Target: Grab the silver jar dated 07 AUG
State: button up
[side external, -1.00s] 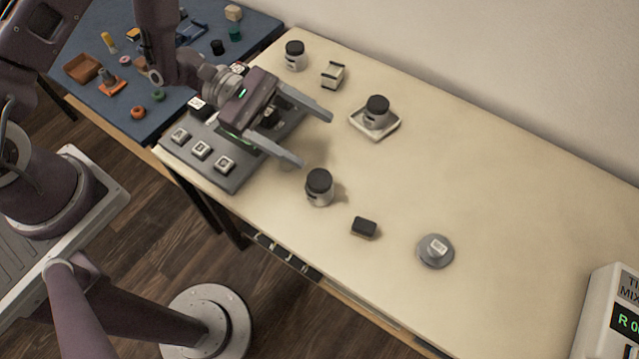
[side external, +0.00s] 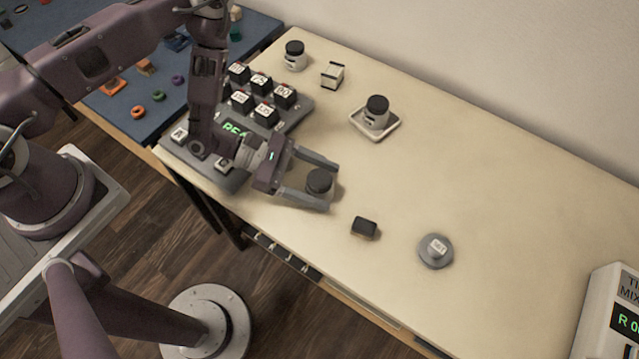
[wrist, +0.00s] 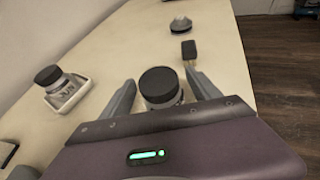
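A silver jar with a black lid (side external: 319,181) stands upright near the front edge of the table, and it also shows in the wrist view (wrist: 160,86). My gripper (side external: 333,184) is open around this jar, one finger on each side. In the wrist view the fingers (wrist: 163,90) flank it with a gap on the left; contact on the right is unclear. Another black-lidded jar (side external: 377,108) stands on a white square tray (side external: 362,130). A third jar (side external: 294,54) stands at the back left. No date is readable on any jar.
A small black block (side external: 365,227) and a grey disc with a white tag (side external: 436,252) lie to the right. A keypad device (side external: 293,120) is left of my gripper.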

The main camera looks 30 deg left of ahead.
jog(key=c, duration=1.4)
